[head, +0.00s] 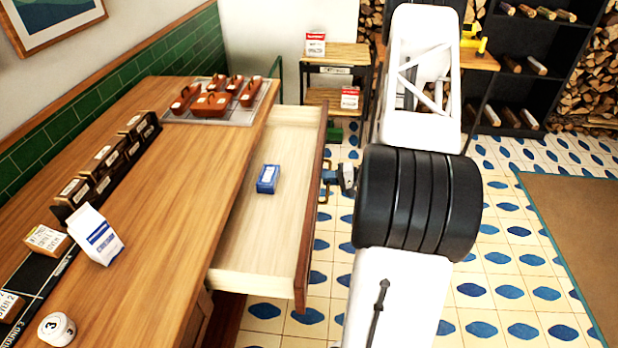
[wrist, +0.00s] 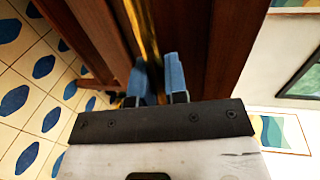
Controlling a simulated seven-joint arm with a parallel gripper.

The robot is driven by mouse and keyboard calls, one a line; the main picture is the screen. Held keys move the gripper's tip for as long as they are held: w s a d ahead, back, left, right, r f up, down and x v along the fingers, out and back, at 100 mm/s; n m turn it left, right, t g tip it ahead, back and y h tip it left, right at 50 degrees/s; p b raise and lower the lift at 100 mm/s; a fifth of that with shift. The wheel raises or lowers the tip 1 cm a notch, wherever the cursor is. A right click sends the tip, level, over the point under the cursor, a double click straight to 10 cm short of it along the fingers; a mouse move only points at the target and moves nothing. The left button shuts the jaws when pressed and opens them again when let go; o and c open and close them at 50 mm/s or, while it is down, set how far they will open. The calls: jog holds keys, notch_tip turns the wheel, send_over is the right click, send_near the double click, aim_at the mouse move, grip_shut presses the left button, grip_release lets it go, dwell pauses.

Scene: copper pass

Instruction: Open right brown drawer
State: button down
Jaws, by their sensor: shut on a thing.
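A brown-fronted drawer (head: 310,215) stands pulled well out from under the wooden counter (head: 160,170). Its pale inside shows, with a blue and white box (head: 268,179) lying in it. A brass handle (head: 324,180) is on the drawer's outer face. My gripper (head: 338,177) is at this face, shut on the handle. In the wrist view the two blue fingers of my gripper (wrist: 157,80) close around the brass handle (wrist: 142,30), in front of the brown wood (wrist: 205,40). My arm hides part of the floor beside the drawer.
On the counter stand a tray (head: 238,115) with several brown dishes, a white carton (head: 95,236), dark labelled boxes (head: 105,160) and a white round pot (head: 57,329). A shelf cart (head: 338,75) stands behind.

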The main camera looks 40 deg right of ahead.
jog(key=f+v, duration=0.2)
jog(key=v, duration=1)
jog(key=shift+s+d+f, duration=0.25)
jog(key=shift+d, duration=0.1)
jog(key=c, duration=1.2)
grip_release()
jog(key=shift+o, duration=0.2)
jog(key=v, duration=0.8)
jog(key=shift+a, duration=0.1)
